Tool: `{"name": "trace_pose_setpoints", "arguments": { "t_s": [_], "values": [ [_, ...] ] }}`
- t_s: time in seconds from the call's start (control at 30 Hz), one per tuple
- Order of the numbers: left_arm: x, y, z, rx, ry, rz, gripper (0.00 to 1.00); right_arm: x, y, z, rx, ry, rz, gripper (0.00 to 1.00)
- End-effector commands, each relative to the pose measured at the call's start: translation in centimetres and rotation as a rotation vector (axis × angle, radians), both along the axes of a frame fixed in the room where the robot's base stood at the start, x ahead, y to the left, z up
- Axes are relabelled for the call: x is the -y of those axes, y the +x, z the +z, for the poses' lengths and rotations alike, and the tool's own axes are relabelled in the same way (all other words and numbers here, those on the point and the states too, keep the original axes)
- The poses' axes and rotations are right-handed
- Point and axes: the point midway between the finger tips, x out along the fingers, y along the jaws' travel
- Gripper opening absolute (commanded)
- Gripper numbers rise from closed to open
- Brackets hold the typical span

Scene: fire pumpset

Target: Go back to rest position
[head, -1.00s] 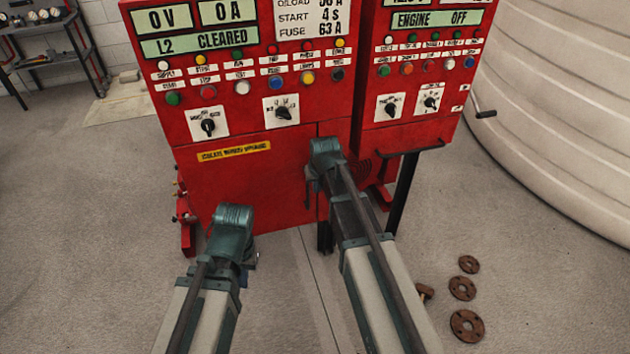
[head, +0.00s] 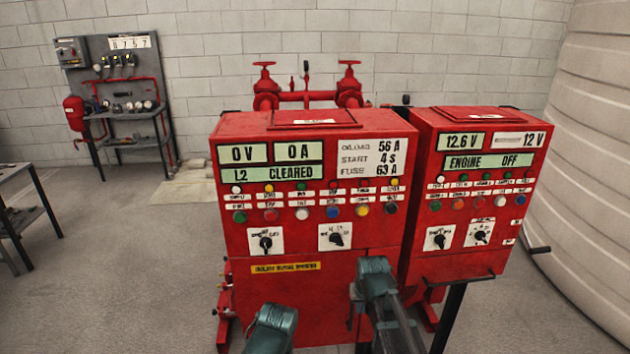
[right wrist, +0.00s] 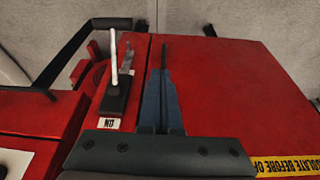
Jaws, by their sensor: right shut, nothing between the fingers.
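My right arm's grey-green wrist (head: 374,278) is raised before the lower front of the red controller cabinet (head: 236,300). In the right wrist view, my right gripper (right wrist: 165,60) shows its narrow blue fingers together with nothing between them, in front of the red panel. A lever switch with a pale handle and an "ON" label (right wrist: 115,90) is beside the fingers, apart from them in the picture. The top of my left arm's wrist (head: 272,328) shows at the bottom edge of the head view. Its fingers are out of view.
A second red cabinet reading "ENGINE OFF" (head: 470,185) stands at right on a dark post, near a large pale ribbed tank (head: 590,170). Red valves (head: 307,92) rise behind. A gauge stand (head: 118,85) and a dark table (head: 25,200) are at left.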

Motion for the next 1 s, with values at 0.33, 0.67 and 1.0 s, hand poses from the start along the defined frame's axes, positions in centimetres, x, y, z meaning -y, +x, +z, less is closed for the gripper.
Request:
{"name": "trace_pose_setpoints", "arguments": {
  "t_s": [0.33, 0.67, 1.0],
  "values": [
    [0.0, 0.0, 0.0, 0.000, 0.000, 0.000, 0.00, -10.0, -15.7, -1.1, -0.288, -0.101, 0.265, 0.00],
    [0.0, 0.0, 0.0, 0.000, 0.000, 0.000, 0.00, -11.5, -20.0, -1.0, -0.377, -0.146, 0.335, 0.00],
    [0.0, 0.0, 0.0, 0.000, 0.000, 0.000, 0.00, -11.4, -19.9, -1.0, -0.375, -0.145, 0.334, 0.00]
  ]
}}
